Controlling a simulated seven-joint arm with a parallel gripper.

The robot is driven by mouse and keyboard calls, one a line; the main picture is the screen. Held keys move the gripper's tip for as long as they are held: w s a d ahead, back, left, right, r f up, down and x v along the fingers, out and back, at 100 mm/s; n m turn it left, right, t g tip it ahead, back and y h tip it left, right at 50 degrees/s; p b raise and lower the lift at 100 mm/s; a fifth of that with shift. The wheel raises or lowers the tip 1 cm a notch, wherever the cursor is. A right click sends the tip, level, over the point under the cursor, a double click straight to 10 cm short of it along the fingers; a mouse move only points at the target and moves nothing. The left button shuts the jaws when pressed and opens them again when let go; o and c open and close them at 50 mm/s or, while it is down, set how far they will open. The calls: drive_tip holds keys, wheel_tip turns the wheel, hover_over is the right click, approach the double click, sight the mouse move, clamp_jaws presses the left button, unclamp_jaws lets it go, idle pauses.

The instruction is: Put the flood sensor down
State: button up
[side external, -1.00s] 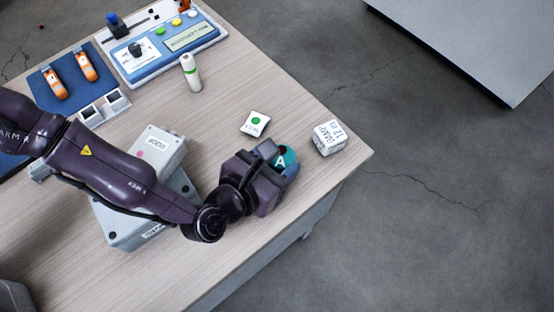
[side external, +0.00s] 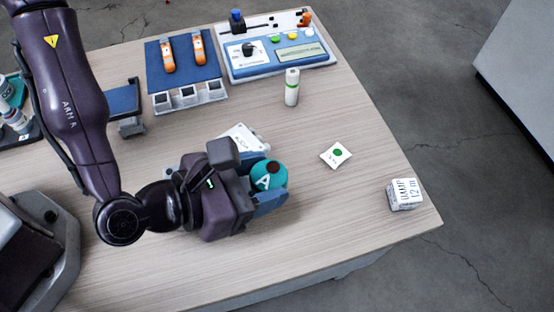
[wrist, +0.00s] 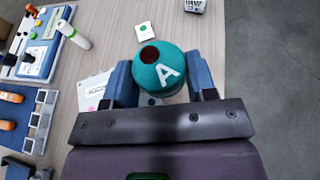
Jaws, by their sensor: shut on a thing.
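A round teal piece (side external: 271,177) with a white letter A and a dark red spot on top, which I take to be the flood sensor, is between the blue fingers of my gripper (side external: 260,172). My gripper is shut on it. In the wrist view the teal piece (wrist: 161,75) sits between both fingertips, with the A facing the camera. Its underside is hidden, and I cannot tell how far above the table it is.
A white labelled box (side external: 240,137) is partly hidden behind my gripper. A white square pad with a green dot (side external: 336,155) and a printed white cube (side external: 404,194) lie to the right. A white cylinder (side external: 292,87) stands near the blue control panel (side external: 278,60). Bare tabletop surrounds the pad.

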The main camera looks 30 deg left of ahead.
wheel_tip(320, 180, up, 4)
drive_tip(key=shift+a+r, duration=0.1)
drive_tip(key=shift+r, duration=0.15)
drive_tip(key=shift+w+a+r, duration=0.2)
drive_tip(key=shift+w+a, duration=0.1)
drive_tip(key=shift+w, duration=0.15)
drive_tip(key=w+a, duration=0.8)
drive_tip(key=w, duration=0.1)
hover_over(224, 127)
wheel_tip(224, 127, down, 13)
drive_tip(key=shift+f, duration=2.4)
drive_tip(key=shift+f, duration=0.1)
